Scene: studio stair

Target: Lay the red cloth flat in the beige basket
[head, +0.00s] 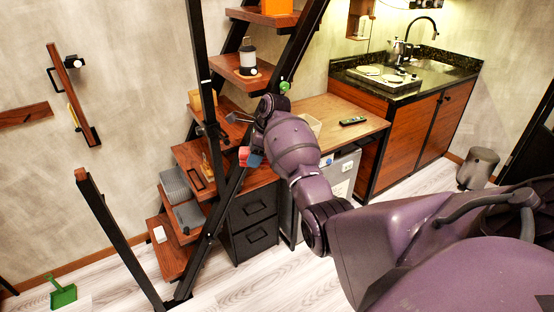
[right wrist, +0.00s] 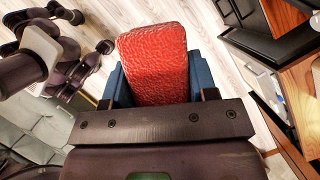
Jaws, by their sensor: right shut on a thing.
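The red cloth (right wrist: 153,62) is a thick, folded, textured pad. In the right wrist view it sticks out between the blue fingers of my right gripper (right wrist: 155,88), which is shut on it. In the head view only a small red end of the cloth (head: 243,154) shows at my right gripper (head: 250,158), in front of the stair's steps. My left gripper is not in view.
The desk (head: 340,108) also bears a dark remote (head: 352,121). Black stair rails (head: 225,188) rise close to my right gripper. A lantern (head: 248,60) and grey bins (head: 187,215) stand on the steps. A black drawer unit (head: 254,222) is below.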

